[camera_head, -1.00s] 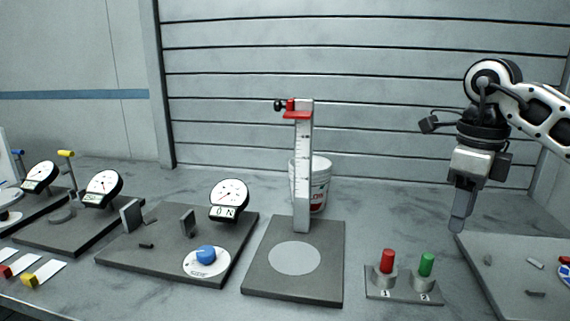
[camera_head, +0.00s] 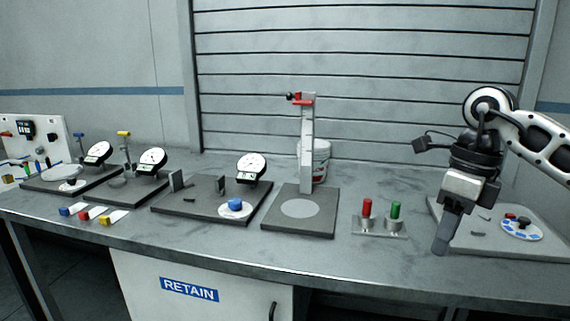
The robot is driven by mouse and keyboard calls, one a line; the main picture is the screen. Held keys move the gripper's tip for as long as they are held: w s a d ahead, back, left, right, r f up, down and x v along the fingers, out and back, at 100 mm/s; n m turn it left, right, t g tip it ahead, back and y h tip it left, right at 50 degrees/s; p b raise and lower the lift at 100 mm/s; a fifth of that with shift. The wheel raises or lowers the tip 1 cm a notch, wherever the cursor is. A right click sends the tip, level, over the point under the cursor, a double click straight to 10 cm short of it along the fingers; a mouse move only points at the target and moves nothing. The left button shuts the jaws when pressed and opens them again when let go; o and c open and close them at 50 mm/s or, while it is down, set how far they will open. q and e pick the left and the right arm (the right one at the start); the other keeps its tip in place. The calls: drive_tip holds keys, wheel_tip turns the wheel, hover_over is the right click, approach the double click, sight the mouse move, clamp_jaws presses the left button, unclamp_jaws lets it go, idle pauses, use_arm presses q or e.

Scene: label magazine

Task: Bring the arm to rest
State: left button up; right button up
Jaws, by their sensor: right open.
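My right gripper (camera_head: 446,235) hangs from my right arm (camera_head: 535,130) at the right of the head view, its fingers pointing down. It is open and nothing shows in it. It appears in front of the left part of a grey board (camera_head: 480,238) at the right end of the bench; the gap to the bench cannot be told. My left gripper is not in view.
The bench (camera_head: 200,248) carries red (camera_head: 367,207) and green (camera_head: 395,210) buttons left of the gripper. Further left are a plate with a red-clamped column (camera_head: 306,150) and several dial gauge (camera_head: 251,167) stations. A white bucket (camera_head: 322,160) stands behind.

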drive_tip(key=s+a+f+m+y, duration=0.25)
drive_tip(key=a+y, duration=0.35)
drive_tip(key=a, duration=0.3)
drive_tip(key=s+a+f+m+y, duration=0.1)
drive_tip(key=s+a+m+y, duration=0.2)
drive_tip(key=a+y, duration=0.45)
drive_tip(key=s+a+f+m+y, duration=0.2)
drive_tip(key=a+y, duration=0.3)
drive_tip(key=a, duration=0.5)
drive_tip(key=w+d+f+m+t+h, duration=0.1)
drive_tip(key=d+f+m+t+h, duration=0.4)
drive_tip(key=m+t, duration=0.6)
drive_tip(key=w+d+f+m+t+h, duration=0.1)
drive_tip(key=d+f+m+t+h, duration=0.35)
drive_tip(key=m, duration=0.95)
drive_tip(key=s+d+f+m+g+h, duration=0.2)
drive_tip(key=s+f+m, duration=0.3)
drive_tip(key=f, duration=0.5)
drive_tip(key=s+d+f+m+g+h, duration=0.3)
drive_tip(key=s+d+f+m+h, duration=0.1)
drive_tip(key=s+f, duration=0.4)
wheel_tip(320, 180, down, 2)
drive_tip(key=shift+s+m+h, duration=0.25)
drive_tip(key=shift+m+h, duration=0.5)
drive_tip(key=shift+h, duration=0.05)
